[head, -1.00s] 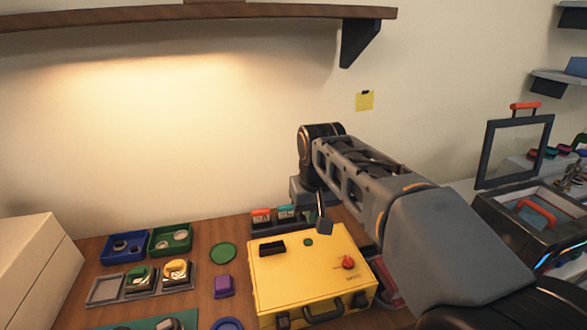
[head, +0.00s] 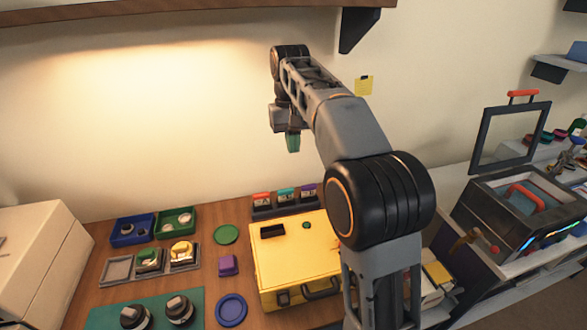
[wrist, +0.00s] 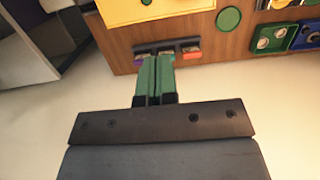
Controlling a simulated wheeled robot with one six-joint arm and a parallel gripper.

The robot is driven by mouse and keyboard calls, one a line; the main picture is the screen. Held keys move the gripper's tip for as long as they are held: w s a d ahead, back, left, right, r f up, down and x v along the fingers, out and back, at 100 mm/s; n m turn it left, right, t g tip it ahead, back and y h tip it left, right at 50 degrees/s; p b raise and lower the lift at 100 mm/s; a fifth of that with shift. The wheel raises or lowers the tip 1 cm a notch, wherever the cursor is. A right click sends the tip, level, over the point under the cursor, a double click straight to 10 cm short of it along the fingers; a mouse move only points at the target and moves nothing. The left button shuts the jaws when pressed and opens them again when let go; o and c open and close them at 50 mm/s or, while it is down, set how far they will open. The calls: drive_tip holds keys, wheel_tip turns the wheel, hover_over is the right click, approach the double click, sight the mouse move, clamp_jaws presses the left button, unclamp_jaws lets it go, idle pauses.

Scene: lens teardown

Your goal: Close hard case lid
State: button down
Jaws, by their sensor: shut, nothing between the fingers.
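The yellow hard case (head: 284,262) sits on the wooden bench with its lid down and flat. No gap shows along the visible part of its lid; my arm covers its right end. A dark handle (head: 320,291) and a dark latch (head: 283,298) are on its front side; I cannot tell whether the latch is fastened. The case also shows at the top of the wrist view (wrist: 120,12). My gripper (head: 293,150), with green fingers, is shut and empty, high above the back of the bench and apart from the case. The fingers also show in the wrist view (wrist: 157,62).
A rack with small coloured items (head: 285,207) stands behind the case. A green disc (head: 226,235), a purple block (head: 228,265) and a blue round dish (head: 231,310) lie left of it. Blue (head: 132,232) and green trays (head: 172,223) are further left. A shelf hangs above.

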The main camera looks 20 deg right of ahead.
wheel_tip(320, 180, down, 6)
drive_tip(key=shift+s+f+b, duration=0.2)
drive_tip(key=shift+s+b, duration=0.1)
drive_tip(key=shift+s, duration=0.15)
